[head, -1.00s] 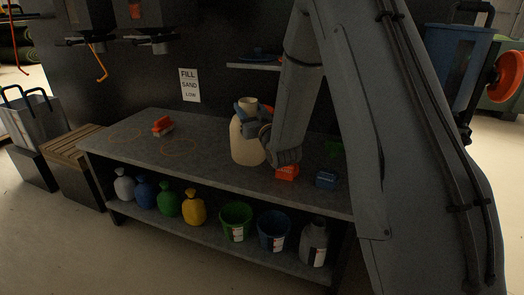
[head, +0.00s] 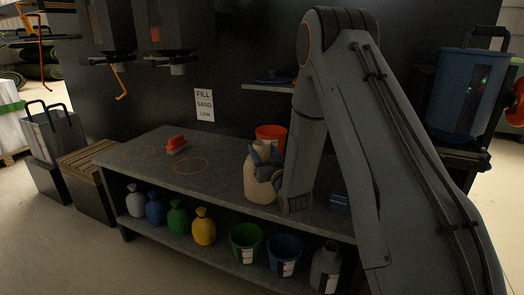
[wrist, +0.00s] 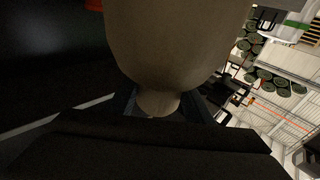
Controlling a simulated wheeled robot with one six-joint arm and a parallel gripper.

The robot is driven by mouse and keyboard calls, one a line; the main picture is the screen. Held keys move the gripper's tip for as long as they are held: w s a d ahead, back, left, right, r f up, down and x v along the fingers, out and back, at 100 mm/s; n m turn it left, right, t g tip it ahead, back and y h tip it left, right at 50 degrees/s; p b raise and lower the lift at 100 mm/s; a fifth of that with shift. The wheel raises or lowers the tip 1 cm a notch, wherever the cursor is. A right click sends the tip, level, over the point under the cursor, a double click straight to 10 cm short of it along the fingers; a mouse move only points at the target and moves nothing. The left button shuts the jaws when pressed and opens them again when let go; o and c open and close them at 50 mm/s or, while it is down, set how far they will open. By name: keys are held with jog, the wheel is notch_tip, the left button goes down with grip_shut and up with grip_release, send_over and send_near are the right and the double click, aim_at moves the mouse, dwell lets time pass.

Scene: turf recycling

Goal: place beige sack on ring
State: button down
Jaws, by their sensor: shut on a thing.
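The beige sack (head: 258,189) is upright over the front part of the grey bench top in the head view. My gripper (head: 264,160) is shut on it near its neck. I cannot tell whether its base touches the bench. In the wrist view the sack's rounded body (wrist: 180,40) fills the top middle, with its narrow neck (wrist: 158,103) between the fingers. An orange ring outline (head: 207,163) lies flat on the bench, left of the sack and apart from it. A fainter ring (head: 157,152) lies farther left.
A red-orange brush (head: 176,142) lies behind the rings. An orange bucket (head: 271,131) stands behind the sack, and a blue item (head: 338,203) is right of my gripper. Coloured sacks and buckets fill the lower shelf. A small shelf (head: 265,87) hangs above the bench.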

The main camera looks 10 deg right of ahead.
jog(key=c, duration=0.9)
grip_release()
jog(key=shift+f, duration=0.1)
jog(key=shift+s, duration=0.1)
jog(key=s+f+g+h, duration=0.35)
jog(key=s+g, duration=0.75)
jog(key=s, duration=0.9)
jog(key=s+a+r+g, duration=0.1)
jog(key=s+g, duration=0.3)
jog(key=s, duration=0.8)
jog(key=s+a+r+m+g, duration=0.1)
jog(key=s+g, duration=0.3)
jog(key=s, duration=0.8)
jog(key=shift+r+g+y, duration=0.3)
jog(key=shift+r+y, duration=0.15)
jog(key=shift+r, duration=0.45)
